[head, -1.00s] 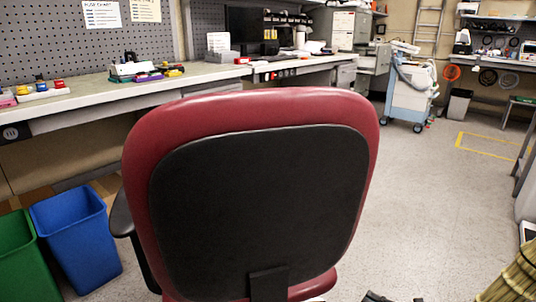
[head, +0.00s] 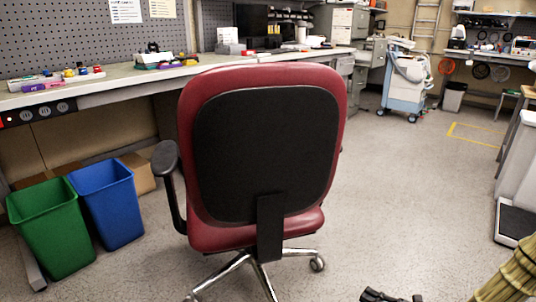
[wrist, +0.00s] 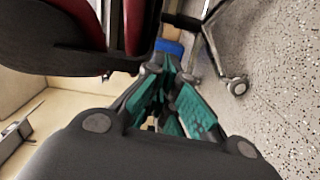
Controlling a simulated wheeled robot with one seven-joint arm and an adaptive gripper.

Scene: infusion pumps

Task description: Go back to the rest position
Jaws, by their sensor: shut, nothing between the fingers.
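My gripper (wrist: 166,74) shows in the wrist view with its teal-padded fingers closed together and nothing held between them. In the wrist view the red and black office chair (wrist: 66,32) is close to the fingers at the upper left; I cannot tell the exact gap. In the head view the same chair (head: 265,150) stands upright in front of me, its black back towards me. A small dark part at the bottom edge of the head view seems to be mine, but it is mostly cut off.
A green bin (head: 58,235) and a blue bin (head: 112,210) stand left of the chair. A long workbench (head: 120,88) runs behind it. A blue-white cart (head: 403,85) stands at the back right. The floor (head: 410,190) right of the chair is clear.

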